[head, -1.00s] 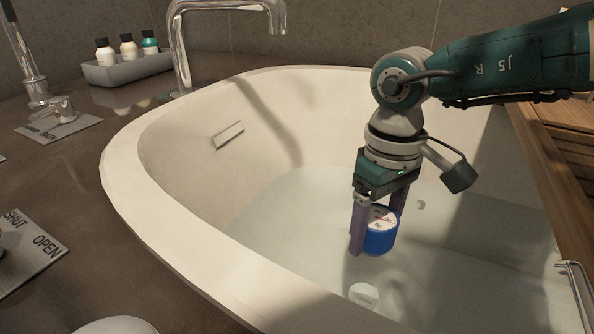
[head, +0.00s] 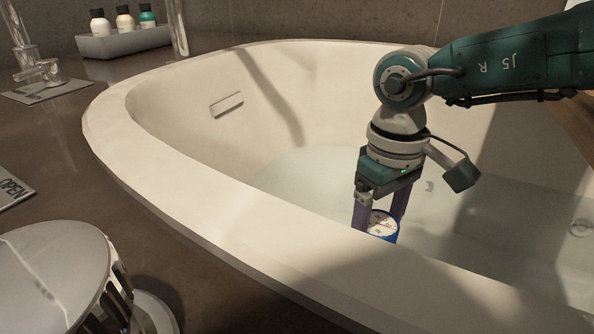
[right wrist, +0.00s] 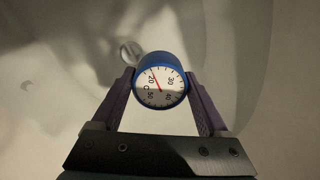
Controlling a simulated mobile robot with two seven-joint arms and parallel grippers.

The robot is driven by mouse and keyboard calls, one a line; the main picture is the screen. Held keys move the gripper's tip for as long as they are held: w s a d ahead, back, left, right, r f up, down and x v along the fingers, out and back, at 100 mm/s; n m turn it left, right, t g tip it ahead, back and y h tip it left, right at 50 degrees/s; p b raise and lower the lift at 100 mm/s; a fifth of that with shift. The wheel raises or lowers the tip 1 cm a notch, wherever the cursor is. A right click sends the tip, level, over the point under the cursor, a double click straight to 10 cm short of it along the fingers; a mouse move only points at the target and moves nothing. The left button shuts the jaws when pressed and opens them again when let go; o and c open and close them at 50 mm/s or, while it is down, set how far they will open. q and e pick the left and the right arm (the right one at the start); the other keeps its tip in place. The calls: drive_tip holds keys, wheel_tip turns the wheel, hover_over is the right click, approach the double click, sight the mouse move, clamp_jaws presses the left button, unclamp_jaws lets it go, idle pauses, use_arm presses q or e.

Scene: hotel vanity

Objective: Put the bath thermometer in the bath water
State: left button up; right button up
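The bath thermometer (head: 382,226) is a blue cylinder with a white round dial and a red needle. It also shows in the right wrist view (right wrist: 160,86), dial facing the camera. My right gripper (head: 379,218) is shut on it, with a purple finger on each side. The bath (head: 150,118) is a cream oval tub with bath water (head: 310,172) in it. The gripper holds the thermometer over the tub; the near rim hides its lower part in the head view. I cannot tell whether it touches the water. My left gripper is not in view.
A tray (head: 122,44) with several small bottles stands at the back left near a chrome spout (head: 177,28) and a tap (head: 38,72). A round chrome object (head: 55,275) is at the front left. The dark counter borders the tub.

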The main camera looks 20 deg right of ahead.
drive_tip(key=o, duration=0.3)
wheel_tip(320, 180, up, 10)
drive_tip(key=p, duration=0.6)
